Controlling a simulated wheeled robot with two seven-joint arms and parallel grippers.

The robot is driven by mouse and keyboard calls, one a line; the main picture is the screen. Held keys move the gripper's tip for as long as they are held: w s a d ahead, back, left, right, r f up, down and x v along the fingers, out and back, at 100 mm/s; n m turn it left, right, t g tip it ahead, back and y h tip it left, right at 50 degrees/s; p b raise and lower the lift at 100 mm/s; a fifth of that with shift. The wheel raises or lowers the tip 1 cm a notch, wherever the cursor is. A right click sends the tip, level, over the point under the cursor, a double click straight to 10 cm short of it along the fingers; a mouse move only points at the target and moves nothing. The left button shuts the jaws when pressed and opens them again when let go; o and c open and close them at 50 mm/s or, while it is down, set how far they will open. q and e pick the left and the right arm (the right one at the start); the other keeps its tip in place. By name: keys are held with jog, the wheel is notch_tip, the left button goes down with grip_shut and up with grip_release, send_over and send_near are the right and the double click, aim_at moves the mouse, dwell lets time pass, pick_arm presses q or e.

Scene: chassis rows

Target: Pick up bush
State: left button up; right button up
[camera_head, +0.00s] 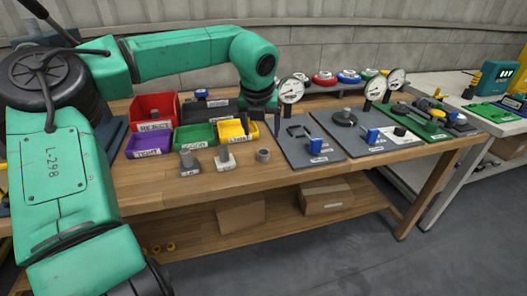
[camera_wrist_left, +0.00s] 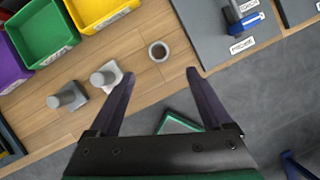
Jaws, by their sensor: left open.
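The bush, a short grey ring with a round hole (camera_head: 263,155), stands on the wooden bench, to the right of two grey posts on bases. In the left wrist view the bush (camera_wrist_left: 159,51) lies beyond my fingertips, roughly centred between them and touching neither. My left gripper (camera_head: 263,120) is above the bench, behind the bush in the head view; its fingers (camera_wrist_left: 160,73) are spread with nothing between them. My right gripper is not in view.
Two grey posts (camera_head: 188,162) (camera_head: 225,157) stand left of the bush. Red (camera_head: 153,111), purple (camera_head: 149,140), green (camera_head: 196,135) and yellow (camera_head: 237,130) bins sit behind them. A grey plate (camera_head: 300,152) with a blue-handled part lies to the right. The bench front is clear.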

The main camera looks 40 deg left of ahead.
pick_arm(q)
send_near(263, 150)
jog(key=shift+s+d+f, duration=0.15)
jog(key=shift+f, duration=0.3)
jog(key=shift+s+d+f, duration=0.15)
jog(key=shift+d+f, duration=0.05)
jog(key=shift+f, duration=0.25)
jog(key=p+x, duration=0.1)
jog(key=x, duration=0.4)
jog(key=shift+f, duration=0.2)
jog(key=shift+w+a+f, duration=0.2)
jog(key=shift+w+f, duration=0.05)
jog(key=shift+f, duration=0.1)
jog(key=shift+s+r, duration=0.1)
jog(key=c, duration=1)
grip_shut()
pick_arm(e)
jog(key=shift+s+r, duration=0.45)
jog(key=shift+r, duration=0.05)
